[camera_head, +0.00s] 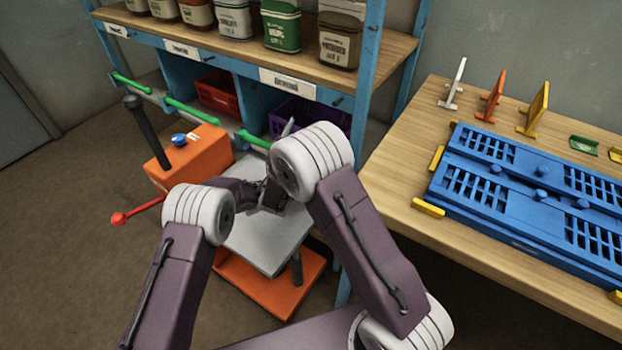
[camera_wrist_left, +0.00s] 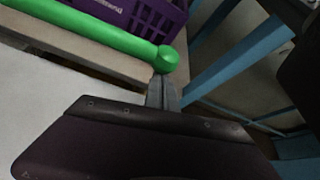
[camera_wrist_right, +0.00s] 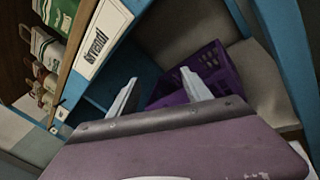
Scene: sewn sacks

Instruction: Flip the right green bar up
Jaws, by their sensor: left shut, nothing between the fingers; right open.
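The right green bar (camera_head: 254,140) lies low across the front of the shelf bay with the purple crate, partly hidden by my arm. In the left wrist view the bar (camera_wrist_left: 95,30) runs in from the left and ends in a round knob. My left gripper (camera_wrist_left: 163,90) is shut and empty, its tips just below that knob; I cannot tell whether they touch. My right gripper (camera_wrist_right: 158,88) is open and empty, facing the bay and the purple crate (camera_wrist_right: 215,68). Two more green bars, the middle one (camera_head: 190,113) and the left one (camera_head: 131,83), lie across the bays further left.
Blue shelf posts (camera_head: 366,75) stand right of the bay. Several sacks (camera_head: 282,25) stand on the top board. An orange lift cart with a grey platform (camera_head: 270,238) is below my arms. A wooden table (camera_head: 395,185) with blue panels is on the right. Floor at left is clear.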

